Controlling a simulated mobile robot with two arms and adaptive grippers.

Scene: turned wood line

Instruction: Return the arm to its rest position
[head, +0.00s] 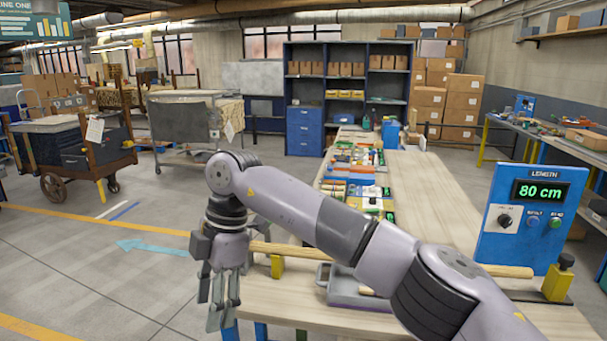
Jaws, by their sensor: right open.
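My right arm reaches in from the lower right across the front of the workbench (300,308). My right gripper (222,308) hangs fingers down beside the bench's left end, open, with nothing seen between its fingers. A pale wooden rod (290,250) lies behind my arm, which hides its middle. The rod's left end is close to the gripper's wrist; I cannot tell whether they touch. My left gripper is out of view.
A blue panel (530,215) reading 80 cm stands at right. Small parts and boxes line the bench behind. The floor (120,270) at left is open; a wheeled cart (75,150) stands beyond.

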